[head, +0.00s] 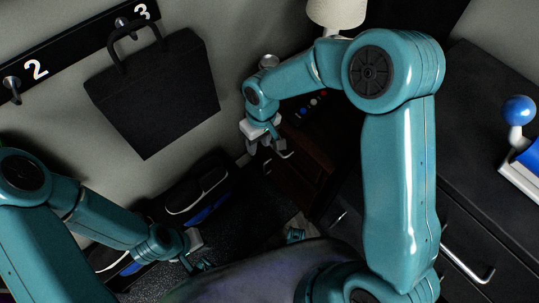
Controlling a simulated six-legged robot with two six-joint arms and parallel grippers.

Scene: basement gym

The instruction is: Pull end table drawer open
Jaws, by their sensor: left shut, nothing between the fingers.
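The end table (297,173) is dark reddish brown and stands against the wall, partly hidden behind my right arm. Its front is in shadow, and I cannot tell whether the drawer is open or shut. My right gripper (268,149) is at the table's front, with a pale metal piece, perhaps a handle, beside its fingers. I cannot tell whether the fingers are around that piece. My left gripper (198,265) is shut and empty, low at the bottom of the view, away from the table.
A lamp with a cream shade (337,12) stands behind my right arm. A black bag (153,93) hangs on the left wall. Dark shoes (198,189) lie below it. A dark cabinet (490,130) with a metal handle (467,258) fills the right side.

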